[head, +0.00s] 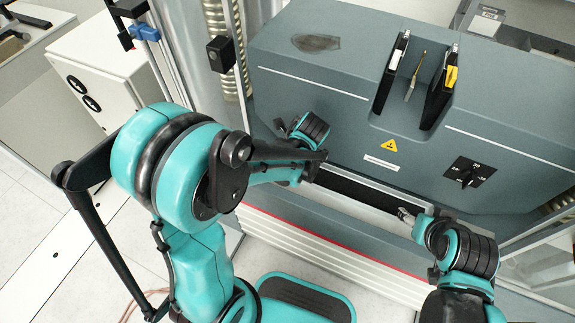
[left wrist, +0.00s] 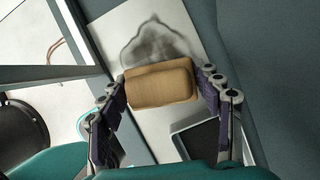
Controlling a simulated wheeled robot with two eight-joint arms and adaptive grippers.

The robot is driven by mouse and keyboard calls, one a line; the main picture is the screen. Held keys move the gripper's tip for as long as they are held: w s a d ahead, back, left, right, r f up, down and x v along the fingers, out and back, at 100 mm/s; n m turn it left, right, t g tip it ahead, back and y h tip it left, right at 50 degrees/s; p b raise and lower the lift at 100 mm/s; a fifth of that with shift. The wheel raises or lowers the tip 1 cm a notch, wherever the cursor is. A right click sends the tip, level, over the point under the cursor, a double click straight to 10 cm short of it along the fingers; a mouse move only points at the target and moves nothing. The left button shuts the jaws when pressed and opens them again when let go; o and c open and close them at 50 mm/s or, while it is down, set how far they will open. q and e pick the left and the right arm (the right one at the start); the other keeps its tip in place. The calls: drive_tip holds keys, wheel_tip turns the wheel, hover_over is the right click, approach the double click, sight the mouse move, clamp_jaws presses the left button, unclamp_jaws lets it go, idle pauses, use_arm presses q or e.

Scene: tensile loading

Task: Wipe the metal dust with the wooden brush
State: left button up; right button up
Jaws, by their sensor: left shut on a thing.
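The wooden brush (left wrist: 160,86), a tan rounded block, is between the two fingers of my left gripper (left wrist: 164,82) in the left wrist view. The gripper is shut on it. A dark grey smear of metal dust (left wrist: 158,42) lies on a pale surface just beyond the brush in that view. I cannot tell whether the brush touches it. In the head view a dark patch (head: 315,43) shows on top of the grey machine, and my left fingers and the brush are hidden. My right gripper (head: 404,215) is low in front of the machine; its finger opening is too small to judge.
The large grey testing machine (head: 320,85) fills the back, with two upright black parts (head: 391,72) in its notch and a dial (head: 469,172) at right. A metal post (head: 214,20) stands left of it. A white cabinet (head: 110,75) is at far left.

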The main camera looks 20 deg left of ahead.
use_arm(q)
drive_tip(key=shift+w+a, duration=0.2)
drive_tip(key=shift+a, duration=1.85)
drive_tip(key=shift+w+a, duration=0.15)
drive_tip(key=shift+a, duration=1.9)
drive_tip(key=shift+w+d+f, duration=0.1)
drive_tip(key=shift+w, duration=0.4)
drive_tip(key=shift+s+d+f+b, duration=0.15)
drive_tip(key=shift+d+b, duration=0.25)
drive_tip(key=shift+d, duration=1.5)
drive_tip(key=shift+c, duration=1)
drive_tip(key=shift+s+d+r, duration=0.1)
drive_tip(key=shift+s+d, duration=0.05)
drive_tip(key=shift+d, duration=1.6)
drive_tip(key=shift+s+d+r, duration=0.1)
drive_tip(key=shift+d, duration=1.65)
drive_tip(key=shift+f, duration=0.15)
drive_tip(key=shift+a, duration=0.15)
